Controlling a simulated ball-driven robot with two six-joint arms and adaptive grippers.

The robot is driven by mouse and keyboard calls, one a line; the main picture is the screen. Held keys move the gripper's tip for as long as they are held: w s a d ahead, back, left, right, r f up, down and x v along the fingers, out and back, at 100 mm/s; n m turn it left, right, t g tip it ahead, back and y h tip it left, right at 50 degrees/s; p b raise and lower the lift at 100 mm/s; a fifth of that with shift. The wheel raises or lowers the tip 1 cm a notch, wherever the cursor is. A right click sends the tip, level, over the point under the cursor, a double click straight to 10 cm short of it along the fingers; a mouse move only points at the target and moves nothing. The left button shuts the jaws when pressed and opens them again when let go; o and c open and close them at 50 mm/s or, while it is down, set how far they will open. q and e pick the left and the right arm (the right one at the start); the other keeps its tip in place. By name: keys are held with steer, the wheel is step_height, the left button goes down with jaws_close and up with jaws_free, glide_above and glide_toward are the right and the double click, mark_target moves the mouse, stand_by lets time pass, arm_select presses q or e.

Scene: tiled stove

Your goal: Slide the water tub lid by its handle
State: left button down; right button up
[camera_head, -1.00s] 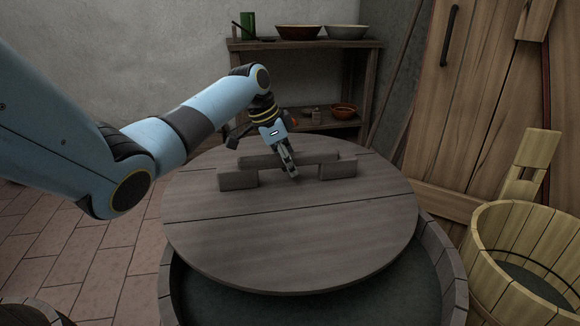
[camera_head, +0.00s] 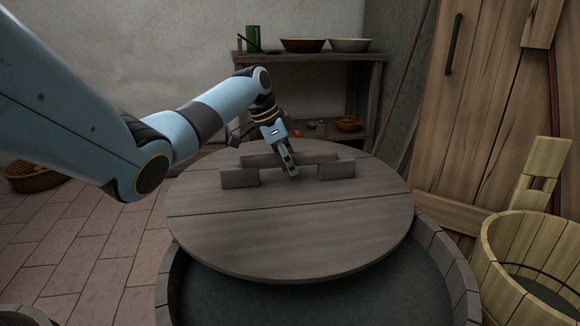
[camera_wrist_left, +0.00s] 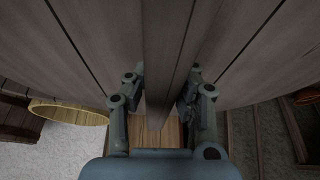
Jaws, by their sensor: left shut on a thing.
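The round grey wooden lid (camera_head: 300,230) lies over the water tub (camera_head: 440,270), set toward the far side, so dark water shows along the near edge. Its handle (camera_head: 318,157) is a wooden bar on two blocks across the lid. My left gripper (camera_head: 290,170) is shut on the handle bar near its middle. In the left wrist view the handle bar (camera_wrist_left: 165,60) runs between the two fingers of the left gripper (camera_wrist_left: 160,105). My right gripper is in neither view.
A light wooden bucket (camera_head: 500,250) stands at the right beside the tub. A shelf (camera_head: 310,57) with bowls is at the back. A plank door (camera_head: 480,110) stands at the right back. A basket (camera_head: 35,178) sits on the tiled floor at the left.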

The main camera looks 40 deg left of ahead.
arm_select(q)
steer(key=c, duration=1.1)
jaws_free()
steer(key=shift+o, duration=0.2)
steer(key=shift+r, duration=0.2)
steer(key=v, duration=1.1)
steer(key=shift+s+a+r, duration=0.15)
steer(key=shift+s+r, duration=0.05)
steer(key=shift+r, duration=0.15)
steer(key=shift+f, duration=0.1)
